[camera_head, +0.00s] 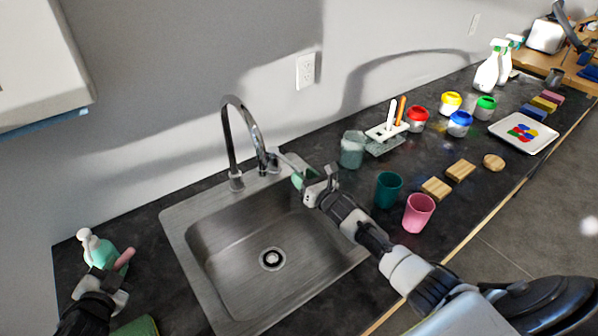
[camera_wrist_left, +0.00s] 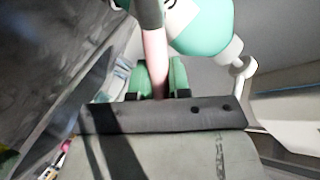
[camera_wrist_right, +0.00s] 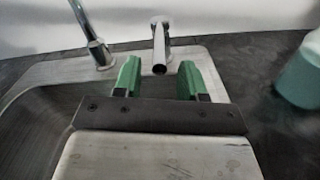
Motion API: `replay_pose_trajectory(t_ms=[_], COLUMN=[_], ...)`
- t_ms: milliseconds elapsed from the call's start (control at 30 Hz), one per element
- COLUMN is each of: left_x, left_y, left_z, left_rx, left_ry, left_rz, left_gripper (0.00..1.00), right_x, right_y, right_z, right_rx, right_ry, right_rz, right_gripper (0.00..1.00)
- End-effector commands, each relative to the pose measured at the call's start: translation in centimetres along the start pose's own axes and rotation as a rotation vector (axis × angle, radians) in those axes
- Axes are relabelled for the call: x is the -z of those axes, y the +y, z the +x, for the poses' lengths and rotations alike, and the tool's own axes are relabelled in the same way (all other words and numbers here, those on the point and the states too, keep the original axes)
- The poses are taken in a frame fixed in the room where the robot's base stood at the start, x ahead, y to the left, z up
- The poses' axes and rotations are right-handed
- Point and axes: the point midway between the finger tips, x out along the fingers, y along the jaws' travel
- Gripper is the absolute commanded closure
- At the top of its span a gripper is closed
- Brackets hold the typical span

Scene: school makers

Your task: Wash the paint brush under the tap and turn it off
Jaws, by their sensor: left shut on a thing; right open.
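The tap (camera_head: 233,140) is a tall chrome spout at the sink's back edge. I see no water running from it. Its lever (camera_head: 283,160) points toward my right gripper (camera_head: 312,184). In the right wrist view the lever (camera_wrist_right: 159,48) stands just beyond and between the open green fingers, which are empty. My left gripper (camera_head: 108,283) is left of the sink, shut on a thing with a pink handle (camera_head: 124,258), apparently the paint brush. In the left wrist view the pink brush (camera_wrist_left: 155,62) sits between the fingers, with a darker part above.
The steel sink (camera_head: 180,225) is empty. A teal bottle (camera_head: 97,250) stands close behind my left gripper. Right of the sink are a glass jar (camera_head: 352,150), a teal cup (camera_head: 388,190), a pink cup (camera_head: 418,212) and several paint jars.

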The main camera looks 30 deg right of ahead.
Motion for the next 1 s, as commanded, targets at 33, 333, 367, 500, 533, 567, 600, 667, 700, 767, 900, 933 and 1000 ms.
replay_pose_trajectory(t_ms=[33,333,367,500,533,567,600,667,700,767,900,933,1000], left_x=[-0.1,-0.1,-0.1,-0.1,-0.1,-0.1,-0.1,-0.1,-0.1,-0.1,-0.1,-0.1,-0.1], left_y=[0.1,0.1,0.1,0.1,0.1,0.1,0.1,0.1,0.1,0.1,0.1,0.1,0.1], left_z=[0.0,0.1,0.1,0.1,0.1,0.1,0.1,0.1,0.1,0.1,0.1,0.1,0.1], left_rx=[0.0,0.0,0.0,0.0,0.0,0.0,0.0,0.0,0.0,0.0,0.0,0.0,0.0], left_ry=[0.0,0.0,0.0,0.0,0.0,0.0,0.0,0.0,0.0,0.0,0.0,0.0,0.0], left_rz=[0.0,0.0,0.0,0.0,0.0,0.0,0.0,0.0,0.0,0.0,0.0,0.0,0.0], left_gripper=[0.96,0.96,0.96,0.96,0.96,0.96,0.96,0.96,0.96,0.96,0.96,0.96,0.96], right_x=[0.0,0.0,0.0,0.0,0.0,0.0,0.0,0.0,0.0,0.0,0.0,0.0,0.0], right_y=[0.0,0.0,0.0,0.0,0.0,0.0,0.0,0.0,0.0,0.0,0.0,0.0,0.0], right_z=[0.8,2.7,2.7,2.8,2.8,2.7,2.7,2.7,2.7,2.7,2.7,2.7,2.7], right_rx=[0.0,0.0,0.0,0.0,0.0,0.0,0.0,0.0,0.0,0.0,0.0,0.0,0.0], right_ry=[-0.002,0.0,0.0,0.0,0.0,0.0,0.0,0.0,0.0,0.0,0.0,0.0,0.0], right_rz=[0.002,0.0,0.0,0.0,0.0,0.0,0.0,0.0,0.0,0.0,0.001,0.001,0.001], right_gripper=[0.59,0.59,0.59,0.59,0.59,0.59,0.59,0.68,0.74,0.84,1.0,1.0,1.0])
